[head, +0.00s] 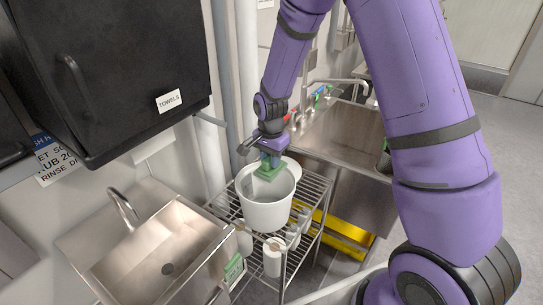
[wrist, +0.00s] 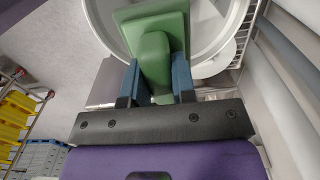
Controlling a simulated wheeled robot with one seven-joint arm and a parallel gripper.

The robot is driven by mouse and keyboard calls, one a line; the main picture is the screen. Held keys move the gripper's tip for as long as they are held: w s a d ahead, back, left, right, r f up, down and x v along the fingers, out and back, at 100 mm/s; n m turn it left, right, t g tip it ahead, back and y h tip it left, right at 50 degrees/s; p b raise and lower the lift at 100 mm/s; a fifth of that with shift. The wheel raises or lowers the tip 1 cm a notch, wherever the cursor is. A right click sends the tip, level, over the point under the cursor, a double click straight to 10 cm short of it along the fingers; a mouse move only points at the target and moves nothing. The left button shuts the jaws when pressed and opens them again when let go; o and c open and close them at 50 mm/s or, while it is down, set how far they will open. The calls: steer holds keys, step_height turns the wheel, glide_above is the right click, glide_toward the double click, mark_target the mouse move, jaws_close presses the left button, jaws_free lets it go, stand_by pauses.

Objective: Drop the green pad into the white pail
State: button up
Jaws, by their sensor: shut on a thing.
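The white pail (head: 266,214) stands on the wire rack's top shelf, open end up. My gripper (head: 268,157) is above the pail's mouth, pointing down. It is shut on the green pad (head: 265,170), which hangs at the far part of the pail's opening. In the wrist view the green pad (wrist: 155,50) shows a raised handle-like part between my two blue-grey fingers (wrist: 153,85). Behind the pad, the round white pail rim (wrist: 238,40) shows. The pad overlaps the opening in both views; its exact height over the rim is hard to tell.
A wire rack (head: 312,190) bears the pail, with white bottles (head: 272,255) on a lower level. A small steel sink (head: 160,250) is at the left, a larger steel basin (head: 345,135) at the right behind. A black towel cabinet (head: 100,75) hangs at upper left.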

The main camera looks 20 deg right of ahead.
steer(key=shift+f, duration=2.4)
steer(key=o, duration=1)
steer(key=shift+r, duration=0.1)
step_height(320, 180, up, 11)
steer(key=shift+f, duration=0.15)
